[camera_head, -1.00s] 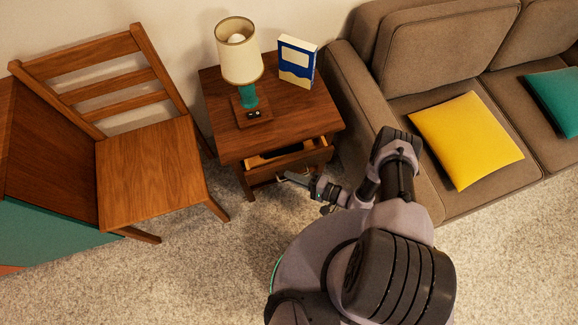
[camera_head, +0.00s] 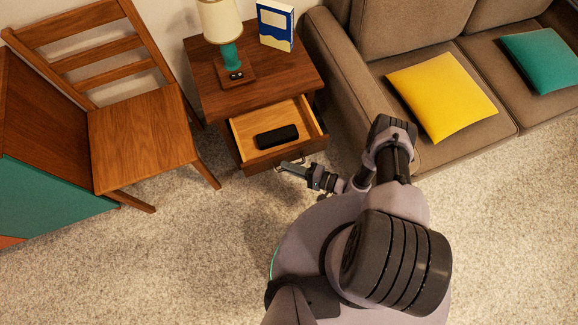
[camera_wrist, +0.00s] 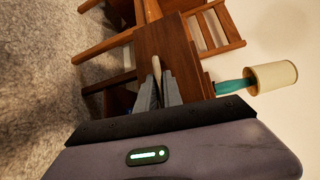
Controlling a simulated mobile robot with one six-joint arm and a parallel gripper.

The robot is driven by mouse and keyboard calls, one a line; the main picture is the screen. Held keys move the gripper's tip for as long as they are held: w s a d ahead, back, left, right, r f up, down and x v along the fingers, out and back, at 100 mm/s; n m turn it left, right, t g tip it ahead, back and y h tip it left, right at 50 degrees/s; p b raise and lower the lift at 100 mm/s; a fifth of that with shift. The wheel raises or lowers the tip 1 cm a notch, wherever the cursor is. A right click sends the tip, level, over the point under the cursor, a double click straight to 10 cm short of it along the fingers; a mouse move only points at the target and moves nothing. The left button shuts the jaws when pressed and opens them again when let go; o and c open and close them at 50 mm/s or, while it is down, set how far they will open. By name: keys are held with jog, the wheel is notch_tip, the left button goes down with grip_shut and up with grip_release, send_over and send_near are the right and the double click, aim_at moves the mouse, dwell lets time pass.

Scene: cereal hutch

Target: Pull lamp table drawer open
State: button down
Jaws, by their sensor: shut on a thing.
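The lamp table (camera_head: 205,72) is dark brown wood and stands between the chair and the sofa. Its drawer (camera_head: 245,136) is pulled well out toward me, and a black oblong object (camera_head: 277,136) lies inside on the pale wood bottom. My gripper (camera_head: 284,165) is at the drawer front, shut on the drawer handle (camera_wrist: 157,73). In the wrist view the two grey fingers (camera_wrist: 160,92) close around the pale handle. The wrist view shows the table sideways.
A lamp (camera_head: 228,50) with a teal stem and a blue-and-white box (camera_head: 275,25) stand on the tabletop. A wooden chair (camera_head: 140,135) is to the left. A brown sofa (camera_head: 345,110) with a yellow cushion (camera_head: 440,95) is to the right. Carpet (camera_head: 190,250) in front is clear.

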jog(key=shift+w, duration=0.1)
jog(key=c, duration=1.5)
grip_release()
jog(key=p+v, duration=0.2)
jog(key=v, duration=1.5)
jog(key=shift+s+d+p, duration=0.15)
jog(key=shift+s+p, duration=0.1)
jog(key=shift+p, duration=0.15)
